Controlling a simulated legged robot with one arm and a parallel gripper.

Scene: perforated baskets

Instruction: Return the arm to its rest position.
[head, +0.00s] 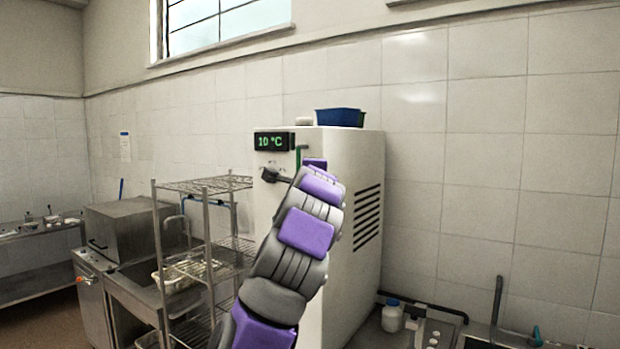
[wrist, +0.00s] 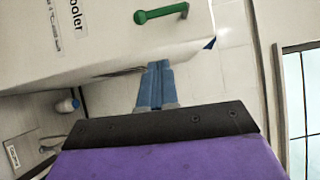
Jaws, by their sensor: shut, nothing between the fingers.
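My arm rises in front of the white cooler (head: 355,155) in the head view, with its purple and grey links covering part of the cooler's front. The far end of the arm is near the cooler's upper front, below the display. In the wrist view my gripper (wrist: 155,88) is shut, its two blue-grey fingers together and empty. The cooler's white surface (wrist: 115,50) fills the upper left there. A green handle (wrist: 160,12) lies beyond the fingertips, apart from them. The handle also shows in the head view (head: 298,155), partly hidden by the arm.
A blue basket (head: 340,117) sits on top of the cooler. A wire shelf rack (head: 205,185) stands close on the left, beside a steel counter. A counter with a white bottle (head: 392,315) is at lower right. The tiled wall is behind.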

